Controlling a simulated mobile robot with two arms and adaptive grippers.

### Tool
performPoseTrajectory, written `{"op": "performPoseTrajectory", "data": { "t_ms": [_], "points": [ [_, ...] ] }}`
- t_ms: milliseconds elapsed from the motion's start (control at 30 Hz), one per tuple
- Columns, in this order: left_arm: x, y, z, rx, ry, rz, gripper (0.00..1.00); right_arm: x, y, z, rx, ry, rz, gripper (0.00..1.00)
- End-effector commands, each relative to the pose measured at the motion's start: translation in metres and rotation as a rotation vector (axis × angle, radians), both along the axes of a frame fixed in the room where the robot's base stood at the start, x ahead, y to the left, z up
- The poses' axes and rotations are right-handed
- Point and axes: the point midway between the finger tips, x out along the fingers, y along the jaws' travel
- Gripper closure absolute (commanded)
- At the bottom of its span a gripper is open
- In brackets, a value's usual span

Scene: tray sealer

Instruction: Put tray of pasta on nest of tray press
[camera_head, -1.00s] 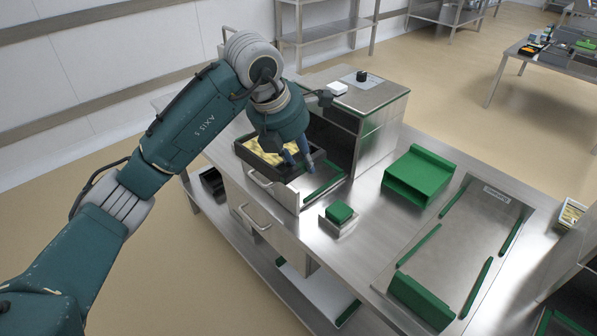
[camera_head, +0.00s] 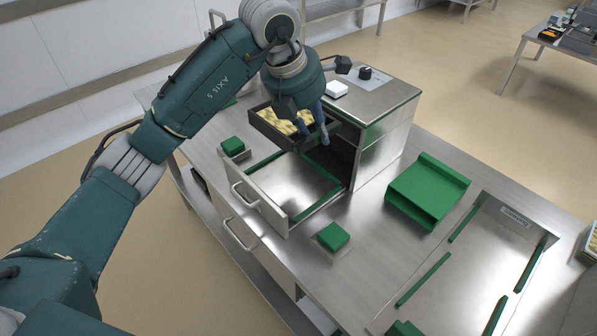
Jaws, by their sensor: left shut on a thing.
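The tray of pasta (camera_head: 267,116) is a black tray with yellow pasta in it. My left gripper (camera_head: 316,138) is shut on the tray's near right side and holds it up over the back of the pulled-out drawer. The tray press (camera_head: 385,125) is a steel box on the table with its front open. Its drawer (camera_head: 290,190) is out, with a bare steel nest between green rails. The gripper and the tray hide part of the nest's back edge. My right gripper is not in view.
Green blocks stand on small plates left (camera_head: 233,146) and right (camera_head: 333,236) of the drawer. A green bracket (camera_head: 427,190) is on the table right of the press. A steel plate with green rails (camera_head: 465,262) lies at the lower right.

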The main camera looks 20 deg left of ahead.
Motion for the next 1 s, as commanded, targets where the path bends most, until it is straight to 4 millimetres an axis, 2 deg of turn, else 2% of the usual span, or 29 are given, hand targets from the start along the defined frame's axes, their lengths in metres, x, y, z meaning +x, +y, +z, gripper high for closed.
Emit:
{"op": "performPoseTrajectory", "data": {
  "t_ms": [167,433,600,800,1000],
  "points": [
    [-0.002,0.0,-0.032,0.0,0.006,-0.002,1.0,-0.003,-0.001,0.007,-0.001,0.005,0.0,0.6],
    [-0.003,0.0,-0.104,-0.001,0.007,0.0,1.0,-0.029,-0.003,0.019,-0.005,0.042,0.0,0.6],
    [-0.002,0.0,-0.14,0.0,0.004,0.0,1.0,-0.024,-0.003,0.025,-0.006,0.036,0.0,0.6],
    [-0.001,0.0,-0.156,-0.001,-0.001,0.0,1.0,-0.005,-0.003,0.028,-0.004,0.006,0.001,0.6],
    [-0.003,0.0,-0.181,0.0,0.005,0.0,1.0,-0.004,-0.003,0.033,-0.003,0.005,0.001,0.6]
  ]
}}
